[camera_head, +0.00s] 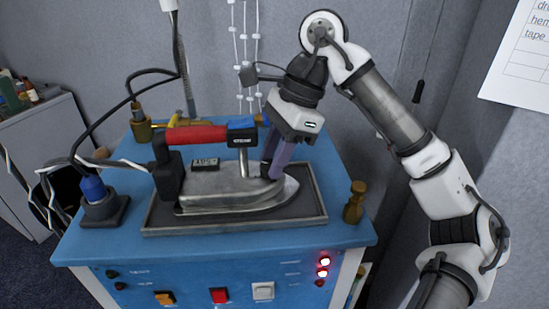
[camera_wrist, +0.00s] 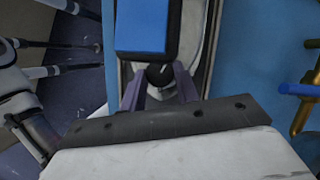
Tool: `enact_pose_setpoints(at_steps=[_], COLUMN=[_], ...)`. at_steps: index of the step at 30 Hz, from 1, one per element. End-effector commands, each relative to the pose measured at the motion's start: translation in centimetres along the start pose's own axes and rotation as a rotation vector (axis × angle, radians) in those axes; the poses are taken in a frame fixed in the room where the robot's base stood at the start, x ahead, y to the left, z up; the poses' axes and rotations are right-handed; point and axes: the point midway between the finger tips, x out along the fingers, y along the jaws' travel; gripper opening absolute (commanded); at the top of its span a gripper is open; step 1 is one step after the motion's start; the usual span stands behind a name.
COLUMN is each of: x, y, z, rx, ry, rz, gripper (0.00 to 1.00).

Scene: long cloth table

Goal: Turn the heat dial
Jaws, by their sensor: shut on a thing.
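A steam iron (camera_head: 235,192) with a grey metal body lies on a dark tray (camera_head: 160,228) on a blue bench, its nose to the right. Its red handle (camera_head: 195,136) has a blue front end (camera_wrist: 145,28). The heat dial (camera_wrist: 159,75), a small black knob with a pale mark, sits on the iron just ahead of the handle. My gripper (camera_head: 270,175) comes down from above on the iron's front part. In the wrist view its two purple fingers (camera_wrist: 159,82) are on either side of the dial and shut on it. In the head view the fingers mostly hide the dial.
A wooden peg-like piece (camera_head: 355,203) stands at the bench's right edge. Cables hang behind the iron on the left. The bench front (camera_head: 215,275) carries lit switches and buttons. The bench's right strip is mostly clear.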

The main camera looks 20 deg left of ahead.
Motion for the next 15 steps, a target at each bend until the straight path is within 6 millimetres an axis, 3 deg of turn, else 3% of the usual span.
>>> enact_pose_setpoints(at_steps=[15], x=[-0.31], y=[-0.4], z=[0.22], rx=[-0.43], ry=[0.012], rz=[0.181], gripper=[0.08])
